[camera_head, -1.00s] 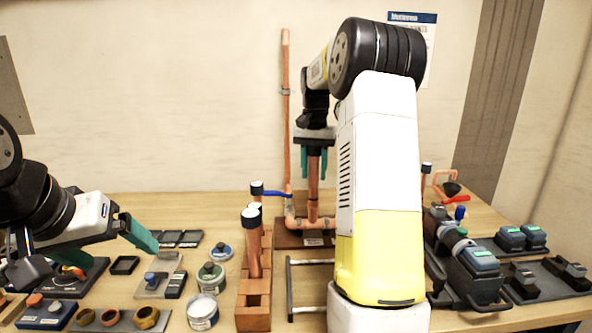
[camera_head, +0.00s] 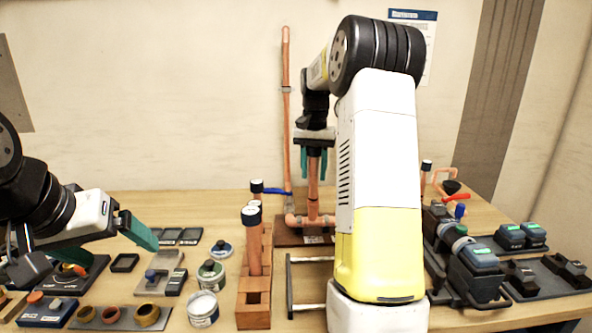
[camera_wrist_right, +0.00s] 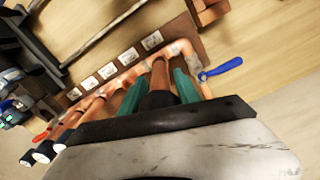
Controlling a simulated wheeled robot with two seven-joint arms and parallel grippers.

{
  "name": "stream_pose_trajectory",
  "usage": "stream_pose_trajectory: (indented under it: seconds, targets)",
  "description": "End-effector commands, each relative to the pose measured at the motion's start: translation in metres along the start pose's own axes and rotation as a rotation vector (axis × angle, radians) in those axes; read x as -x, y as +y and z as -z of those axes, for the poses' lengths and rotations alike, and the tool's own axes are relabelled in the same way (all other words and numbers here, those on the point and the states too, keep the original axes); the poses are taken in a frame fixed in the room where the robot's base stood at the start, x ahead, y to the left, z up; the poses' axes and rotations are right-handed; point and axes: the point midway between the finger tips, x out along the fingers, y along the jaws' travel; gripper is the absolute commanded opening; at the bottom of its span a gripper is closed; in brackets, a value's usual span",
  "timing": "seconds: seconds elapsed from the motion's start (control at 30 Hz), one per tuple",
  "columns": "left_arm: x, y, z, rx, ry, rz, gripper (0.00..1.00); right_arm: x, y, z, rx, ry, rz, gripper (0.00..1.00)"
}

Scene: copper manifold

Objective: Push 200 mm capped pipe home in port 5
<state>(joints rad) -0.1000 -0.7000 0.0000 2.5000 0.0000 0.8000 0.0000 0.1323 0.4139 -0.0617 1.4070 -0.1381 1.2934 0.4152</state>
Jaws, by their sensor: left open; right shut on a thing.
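My right gripper (camera_head: 314,163) is shut on an upright copper pipe (camera_head: 313,190), its teal fingers on both sides. The pipe's top is hidden by the gripper. Its lower end reaches the copper manifold (camera_head: 325,221) on a dark brown base; I cannot tell how deep it sits. In the right wrist view, the held pipe (camera_wrist_right: 160,74) stands between the teal fingers (camera_wrist_right: 158,92) at the manifold's end near a blue lever. Port numbers are not readable. My left gripper (camera_head: 140,232) is open and empty, over the left of the table.
A wooden rack (camera_head: 254,292) holds capped pipes left of the manifold. The blue lever (camera_wrist_right: 222,68) is close to the right fingers. Other capped pipes (camera_wrist_right: 42,150) stand along the manifold. Tins and small trays fill the left table; tools and batteries (camera_head: 480,257) lie right.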

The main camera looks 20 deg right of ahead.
Motion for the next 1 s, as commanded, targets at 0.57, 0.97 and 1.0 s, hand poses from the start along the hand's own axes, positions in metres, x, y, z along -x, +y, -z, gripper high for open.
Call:
stream_pose_trajectory:
  seconds: [0.57,0.97,1.0]
  targets:
    - [0.0000,0.0000,0.0000,0.000,0.000,0.000,0.89,-0.0044,-0.0011,-0.0002,0.001,-0.001,0.001,0.00]
    - [0.0000,0.0000,0.0000,0.000,0.000,0.000,0.89,-0.0049,-0.0005,0.0000,0.001,0.000,0.001,0.64]
    - [0.0000,0.0000,0.0000,0.000,0.000,0.000,0.89,-0.0049,-0.0005,0.0000,0.001,0.000,0.001,0.64]
